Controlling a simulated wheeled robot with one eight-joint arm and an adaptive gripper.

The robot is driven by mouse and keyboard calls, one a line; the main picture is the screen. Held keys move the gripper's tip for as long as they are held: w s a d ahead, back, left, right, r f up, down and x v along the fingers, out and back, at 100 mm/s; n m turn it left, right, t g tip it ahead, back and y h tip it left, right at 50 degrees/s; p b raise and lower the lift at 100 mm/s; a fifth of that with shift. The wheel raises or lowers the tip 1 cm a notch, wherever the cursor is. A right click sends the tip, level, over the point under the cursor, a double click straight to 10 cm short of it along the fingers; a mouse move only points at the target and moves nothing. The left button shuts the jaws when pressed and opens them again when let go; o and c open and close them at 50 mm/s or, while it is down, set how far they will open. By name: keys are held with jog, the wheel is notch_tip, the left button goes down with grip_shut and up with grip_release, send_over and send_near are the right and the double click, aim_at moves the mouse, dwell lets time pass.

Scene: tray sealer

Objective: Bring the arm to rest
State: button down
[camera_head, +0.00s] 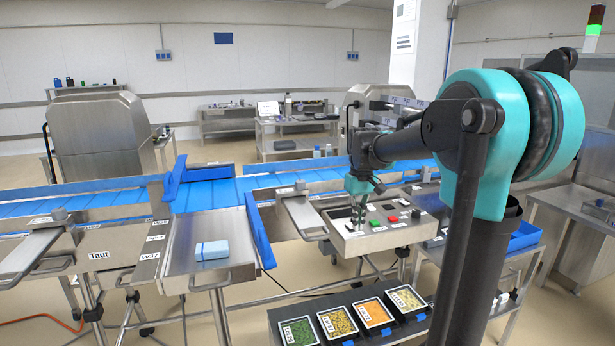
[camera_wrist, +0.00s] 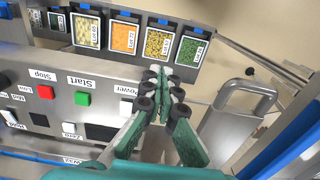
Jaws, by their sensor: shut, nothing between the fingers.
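My gripper (camera_head: 358,213) is shut and empty. It points down just above the left part of the control panel (camera_head: 345,244) in the head view. In the wrist view the fingers of my gripper (camera_wrist: 163,84) meet beside the white Power button (camera_wrist: 126,106). I cannot tell whether they touch the panel. The green Start button (camera_wrist: 82,98) and the red Stop button (camera_wrist: 46,92) sit farther along the panel. My arm reaches out from the right of the head view, with its teal joint and dark links.
Several filled trays, one of green pieces (camera_head: 297,332), stand on a dark rack below the panel. A blue conveyor (camera_head: 110,195) runs behind. A metal platform (camera_head: 190,262) at the left bears a light-blue block (camera_head: 212,250). A metal handle plate (camera_head: 301,216) stands close left of my gripper.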

jog(key=s+d+f+m+t, duration=0.1)
jog(key=s+d+f+t, duration=0.1)
jog(key=s+f, duration=0.7)
jog(key=s+d+f+m+t, duration=0.2)
jog(key=s+f, duration=0.7)
jog(key=s, duration=0.3)
jog(key=shift+s+m, duration=0.3)
jog(key=shift+s, duration=0.05)
jog(key=shift+f, duration=0.1)
